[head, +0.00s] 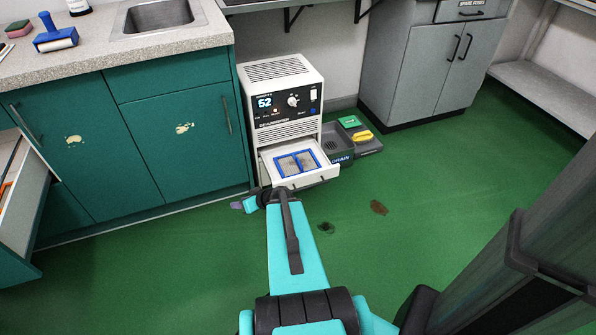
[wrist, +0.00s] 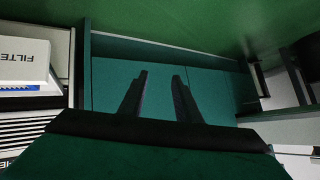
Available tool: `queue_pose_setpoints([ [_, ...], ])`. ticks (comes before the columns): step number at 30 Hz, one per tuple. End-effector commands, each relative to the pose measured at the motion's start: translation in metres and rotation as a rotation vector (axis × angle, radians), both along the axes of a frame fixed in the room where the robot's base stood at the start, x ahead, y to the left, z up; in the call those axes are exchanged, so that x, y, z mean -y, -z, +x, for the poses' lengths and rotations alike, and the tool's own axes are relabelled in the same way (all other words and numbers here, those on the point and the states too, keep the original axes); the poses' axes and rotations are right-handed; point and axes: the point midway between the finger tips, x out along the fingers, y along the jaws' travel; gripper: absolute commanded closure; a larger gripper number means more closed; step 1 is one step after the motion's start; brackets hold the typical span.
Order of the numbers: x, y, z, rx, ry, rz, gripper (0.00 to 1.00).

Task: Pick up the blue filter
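The blue filter (head: 314,159), a blue frame with two pale mesh panels, lies flat in the pulled-out white drawer (head: 318,178) of the dehumidifier (head: 280,95). In the wrist view, part of a white surface lettered "FILTE" (wrist: 22,66) shows at the left edge, with a blue strip near it that I cannot identify surely. My gripper (wrist: 160,75) shows two dark fingers apart with nothing between them. It faces teal cabinet fronts, with the lettered part off to its left.
Teal cabinets (head: 185,140) stand close on the left, with an open drawer (head: 20,195) at far left. A grey drain bin (head: 337,143) and a tray with a yellow object (head: 362,136) sit right of the dehumidifier. Dark stains (head: 378,207) mark the green floor, which is otherwise mostly clear.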

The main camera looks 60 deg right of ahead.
Motion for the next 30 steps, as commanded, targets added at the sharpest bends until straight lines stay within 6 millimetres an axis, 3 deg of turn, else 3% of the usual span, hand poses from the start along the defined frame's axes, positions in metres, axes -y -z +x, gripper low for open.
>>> queue_pose_setpoints([
  [1,0.024,0.006,-0.007,0.025,0.038,-0.026,0.70],
  [6,0.092,0.001,-0.031,0.096,0.150,-0.120,0.70],
  [12,0.162,-0.006,-0.069,0.151,0.275,-0.225,0.70],
  [18,0.219,-0.011,-0.114,0.178,0.387,-0.314,0.70],
  [24,0.250,-0.015,-0.144,0.187,0.454,-0.365,0.70],
  [30,0.255,-0.018,-0.150,0.189,0.467,-0.376,0.70],
])
